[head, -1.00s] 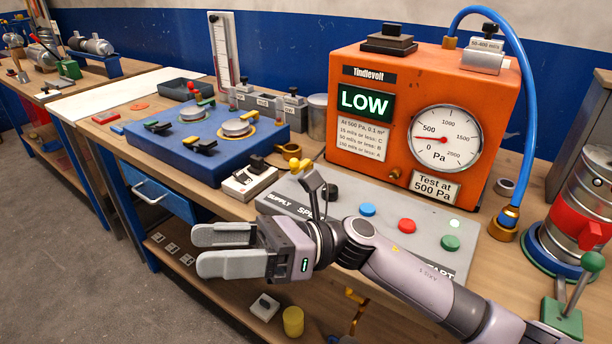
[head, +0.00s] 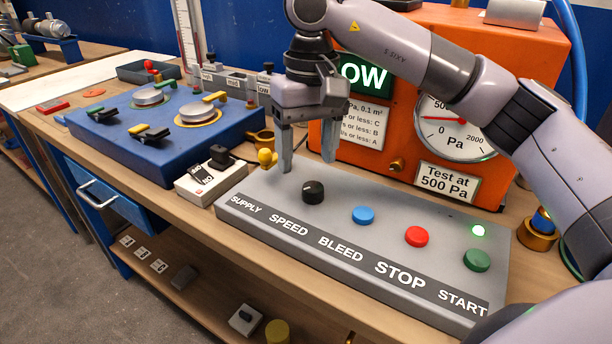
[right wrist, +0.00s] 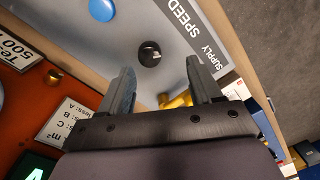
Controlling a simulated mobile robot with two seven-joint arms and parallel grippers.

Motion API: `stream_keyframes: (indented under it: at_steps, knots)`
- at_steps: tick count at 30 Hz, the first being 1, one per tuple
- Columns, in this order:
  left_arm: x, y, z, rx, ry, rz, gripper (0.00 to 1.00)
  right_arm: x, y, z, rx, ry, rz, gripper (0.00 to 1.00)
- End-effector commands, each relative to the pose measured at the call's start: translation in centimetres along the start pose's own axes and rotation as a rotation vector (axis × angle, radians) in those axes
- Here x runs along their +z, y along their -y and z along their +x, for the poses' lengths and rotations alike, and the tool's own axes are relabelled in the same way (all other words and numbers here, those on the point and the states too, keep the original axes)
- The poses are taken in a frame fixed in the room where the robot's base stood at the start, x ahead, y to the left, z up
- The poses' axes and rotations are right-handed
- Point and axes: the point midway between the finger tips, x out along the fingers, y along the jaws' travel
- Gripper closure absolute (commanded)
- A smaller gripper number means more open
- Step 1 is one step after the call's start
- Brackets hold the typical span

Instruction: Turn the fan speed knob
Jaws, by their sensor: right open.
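The speed knob is a black round knob (head: 313,192) with a pale pointer mark. It stands on the grey sloped control panel (head: 355,247) above the SPEED label. My right gripper (head: 307,165) points down, open and empty, above and slightly behind the knob, apart from it. In the right wrist view the knob (right wrist: 150,53) shows just beyond the gap between the open fingertips (right wrist: 161,66). The yellow supply lever (head: 267,158) is close to the left of my fingers. My left gripper is not in view.
Blue (head: 364,215), red (head: 417,236) and green (head: 477,260) buttons sit to the right of the knob. The orange tester (head: 505,80) stands behind the panel, partly hidden by my right arm. A small black-and-white switch box (head: 210,180) is to the left.

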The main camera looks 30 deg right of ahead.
Motion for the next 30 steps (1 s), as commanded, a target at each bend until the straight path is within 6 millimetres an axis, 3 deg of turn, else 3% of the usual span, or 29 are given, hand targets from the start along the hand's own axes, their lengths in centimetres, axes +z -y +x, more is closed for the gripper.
stream_keyframes:
  at_steps: [5,19,29,30]
  knots:
    - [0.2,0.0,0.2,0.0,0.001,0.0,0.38,-0.2,-1.4,-0.3,0.058,-0.021,-0.014,0.36]
    - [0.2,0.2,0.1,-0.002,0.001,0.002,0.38,-0.3,-1.7,5.8,0.055,-0.02,-0.014,0.36]
    - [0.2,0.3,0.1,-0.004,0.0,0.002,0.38,-0.4,-1.7,6.3,0.054,-0.021,-0.014,0.36]
    - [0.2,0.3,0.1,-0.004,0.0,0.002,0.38,-0.4,-1.7,6.3,0.054,-0.021,-0.014,0.46]
